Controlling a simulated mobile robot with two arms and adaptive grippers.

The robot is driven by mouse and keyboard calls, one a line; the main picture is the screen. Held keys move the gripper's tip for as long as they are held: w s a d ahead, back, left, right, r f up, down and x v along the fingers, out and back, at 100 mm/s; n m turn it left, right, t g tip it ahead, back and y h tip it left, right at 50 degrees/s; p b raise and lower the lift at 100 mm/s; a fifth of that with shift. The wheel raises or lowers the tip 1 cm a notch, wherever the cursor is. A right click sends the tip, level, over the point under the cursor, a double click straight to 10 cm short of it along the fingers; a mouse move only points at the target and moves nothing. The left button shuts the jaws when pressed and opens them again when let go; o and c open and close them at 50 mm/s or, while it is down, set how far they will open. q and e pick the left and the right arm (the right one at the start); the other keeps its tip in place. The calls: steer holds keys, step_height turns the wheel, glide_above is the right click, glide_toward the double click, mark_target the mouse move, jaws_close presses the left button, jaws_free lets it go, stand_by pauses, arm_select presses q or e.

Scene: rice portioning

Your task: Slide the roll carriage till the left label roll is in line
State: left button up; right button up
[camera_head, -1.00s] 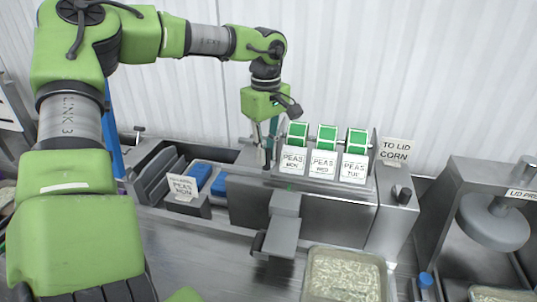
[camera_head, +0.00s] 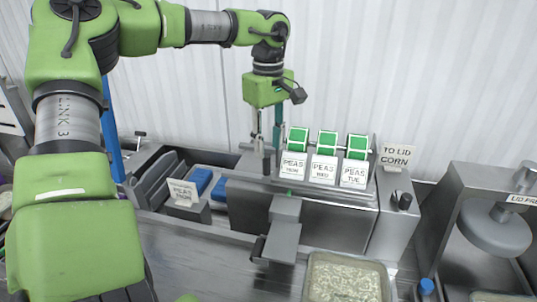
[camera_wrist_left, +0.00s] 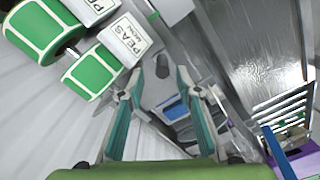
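Three green-and-white label rolls sit in a row on the roll carriage in the head view: the left label roll (camera_head: 298,139), the middle roll (camera_head: 327,143) and the right roll (camera_head: 357,146). A white PEAS card hangs below each. The left roll's card (camera_head: 293,165) stands roughly above a green mark (camera_head: 290,193) and the grey chute (camera_head: 284,226). A dark upright post (camera_head: 266,162) stands left of the rolls. My left gripper (camera_head: 267,145) is open above this post; the wrist view shows the post's dark knob (camera_wrist_left: 162,66) between the spread fingers. My right gripper is out of view.
A TO LID CORN sign (camera_head: 396,155) and a box with a dark knob (camera_head: 403,200) stand right of the rolls. A lid press (camera_head: 495,222) is at far right. A rice tray (camera_head: 345,262) lies in front. Blue items (camera_head: 199,181) sit in the left bin.

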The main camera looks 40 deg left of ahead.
arm_select(q)
step_height(320, 180, up, 8)
steer(key=shift+f, duration=0.15)
stand_by(0.6)
